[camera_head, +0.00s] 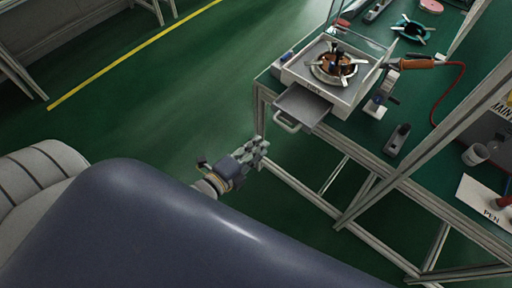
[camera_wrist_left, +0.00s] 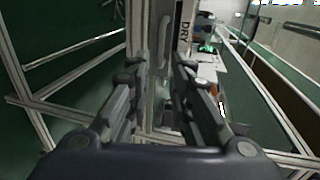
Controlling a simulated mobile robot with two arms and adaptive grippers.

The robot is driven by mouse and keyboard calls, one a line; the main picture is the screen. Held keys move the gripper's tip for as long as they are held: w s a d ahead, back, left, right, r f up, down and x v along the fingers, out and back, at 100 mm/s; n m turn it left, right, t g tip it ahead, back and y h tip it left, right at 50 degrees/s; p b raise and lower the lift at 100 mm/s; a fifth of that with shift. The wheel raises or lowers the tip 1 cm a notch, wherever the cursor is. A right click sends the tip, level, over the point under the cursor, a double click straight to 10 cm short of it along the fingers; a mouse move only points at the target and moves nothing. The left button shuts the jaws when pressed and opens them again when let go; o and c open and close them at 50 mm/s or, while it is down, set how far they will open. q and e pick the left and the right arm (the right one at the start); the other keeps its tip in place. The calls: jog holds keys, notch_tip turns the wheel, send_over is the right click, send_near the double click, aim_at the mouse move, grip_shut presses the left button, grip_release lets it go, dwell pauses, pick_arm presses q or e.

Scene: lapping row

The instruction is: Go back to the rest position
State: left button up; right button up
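My left gripper (camera_head: 258,150) is over the green floor, just left of the workbench's near corner post in the head view. In the left wrist view its two fingers (camera_wrist_left: 158,78) stand apart with nothing held between them. The fingers point toward the bench frame (camera_wrist_left: 138,25). My right gripper is in neither view.
The green-topped workbench (camera_head: 352,133) carries a lapping machine (camera_head: 325,75) with a pulled-out drawer (camera_head: 302,104) overhanging the edge. An orange-handled tool (camera_head: 416,63) with a red cable and a cup (camera_head: 475,154) are farther right. Floor left of the bench is clear.

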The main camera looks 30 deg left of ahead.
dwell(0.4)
pick_arm(q)
jog(key=s+a+f+n+g+y, duration=0.1)
jog(key=s+a+f+n+g, duration=0.25)
jog(key=f, duration=1.05)
jog(key=s+f+n+g+y, duration=0.1)
jog(key=s+f+n+g, duration=0.35)
jog(key=f, duration=0.85)
jog(key=s+f+n+g, duration=0.2)
jog(key=s+f, duration=0.3)
jog(key=s, duration=0.3)
jog(key=s+f+n+g+y, duration=0.1)
jog(key=s+f+n, duration=0.3)
jog(key=s, duration=0.5)
jog(key=s+f+n+g, duration=0.3)
jog(key=s+f, duration=0.3)
jog(key=s, duration=0.3)
jog(key=shift+a+f+n+y, duration=0.3)
jog(key=shift+a+f+n, duration=0.15)
jog(key=shift+n, duration=0.15)
